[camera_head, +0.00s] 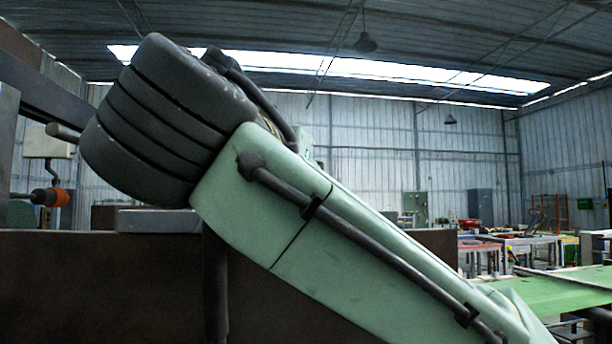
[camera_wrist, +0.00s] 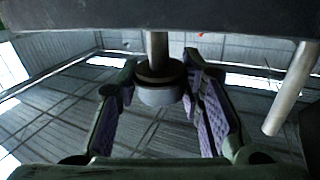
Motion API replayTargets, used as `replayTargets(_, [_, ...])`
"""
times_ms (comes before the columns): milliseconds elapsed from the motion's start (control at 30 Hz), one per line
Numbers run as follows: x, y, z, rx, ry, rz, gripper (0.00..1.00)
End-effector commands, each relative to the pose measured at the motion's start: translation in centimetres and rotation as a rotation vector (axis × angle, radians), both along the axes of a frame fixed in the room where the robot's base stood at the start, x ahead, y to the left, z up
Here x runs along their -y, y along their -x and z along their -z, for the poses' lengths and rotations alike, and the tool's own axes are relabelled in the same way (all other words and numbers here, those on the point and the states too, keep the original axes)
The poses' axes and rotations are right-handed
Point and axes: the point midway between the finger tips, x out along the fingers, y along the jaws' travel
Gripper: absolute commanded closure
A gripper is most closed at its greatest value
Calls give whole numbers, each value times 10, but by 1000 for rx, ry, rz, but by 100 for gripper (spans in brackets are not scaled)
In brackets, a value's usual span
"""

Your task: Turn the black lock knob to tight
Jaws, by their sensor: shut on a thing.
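The lock knob (camera_wrist: 160,94) shows in the wrist view as a short round piece, dark at the top and greyer at its near end. It sits on a metal shaft that comes down from a dark beam. My gripper (camera_wrist: 158,80) has one finger on each side of the knob and is shut on it. The contact on the left side is hard to make out in the shade. No mark on the knob shows how far it is turned. In the head view my arm hides the gripper, and I cannot make out the knob.
The dark beam (camera_wrist: 90,15) spans the top of the wrist view, close above the fingers. A bare metal rod (camera_wrist: 290,90) stands to the right. In the head view a dark brown panel (camera_head: 90,285) lies behind my arm, and an orange part (camera_head: 50,197) is at left.

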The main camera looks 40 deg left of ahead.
Motion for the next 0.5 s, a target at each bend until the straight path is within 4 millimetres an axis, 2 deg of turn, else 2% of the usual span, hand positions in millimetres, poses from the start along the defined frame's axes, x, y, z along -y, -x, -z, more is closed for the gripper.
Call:
replayTargets(367, [-1,0,1,-1,3,4,93])
replayTargets(400, [-1,0,1,-1,3,4,64])
replayTargets(500, [-1,0,1,-1,3,4,57])
